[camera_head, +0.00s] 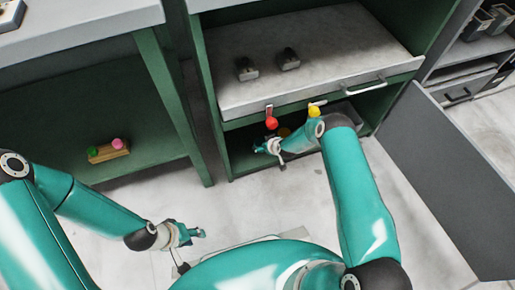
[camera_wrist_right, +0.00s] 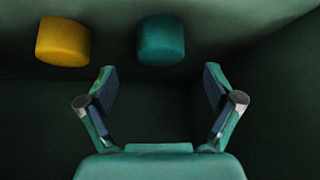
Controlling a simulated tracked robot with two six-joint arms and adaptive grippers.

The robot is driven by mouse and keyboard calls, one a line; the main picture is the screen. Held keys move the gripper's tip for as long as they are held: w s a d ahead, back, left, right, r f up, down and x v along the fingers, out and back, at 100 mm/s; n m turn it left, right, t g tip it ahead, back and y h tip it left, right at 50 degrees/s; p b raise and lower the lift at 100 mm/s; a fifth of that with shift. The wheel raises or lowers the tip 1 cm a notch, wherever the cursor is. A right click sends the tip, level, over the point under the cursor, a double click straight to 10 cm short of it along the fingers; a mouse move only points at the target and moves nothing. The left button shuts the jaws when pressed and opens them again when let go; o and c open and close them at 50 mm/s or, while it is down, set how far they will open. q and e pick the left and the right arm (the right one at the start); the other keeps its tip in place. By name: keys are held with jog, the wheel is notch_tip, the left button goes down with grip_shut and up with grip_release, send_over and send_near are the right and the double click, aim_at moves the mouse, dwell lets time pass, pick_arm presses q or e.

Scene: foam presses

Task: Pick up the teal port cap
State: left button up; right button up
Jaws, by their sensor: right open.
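The teal port cap (camera_wrist_right: 161,40) shows in the right wrist view as a short round cylinder against a dark green surface. It lies just beyond my right gripper (camera_wrist_right: 160,73), centred between the spread fingertips. The fingers are open, with nothing between them, and do not appear to touch it. In the head view my right gripper (camera_head: 268,147) reaches into the lower opening of the green cabinet; I cannot make out the teal cap there. My left gripper (camera_head: 194,233) hangs empty above the floor; its jaw opening is too small to judge.
A yellow cap (camera_wrist_right: 63,41) sits left of the teal one. A red knob (camera_head: 271,123) and a yellow knob (camera_head: 314,112) hang at the edge of the grey shelf (camera_head: 340,75) above my right gripper. A grey door (camera_head: 445,175) stands open at right.

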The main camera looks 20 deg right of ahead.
jog(key=b+x, duration=0.3)
jog(key=x, duration=0.2)
jog(key=shift+f, duration=0.3)
jog(key=shift+w+f+b, duration=0.15)
jog(key=shift+w+b, duration=0.05)
jog(key=shift+b, duration=0.2)
jog(key=c, duration=1.2)
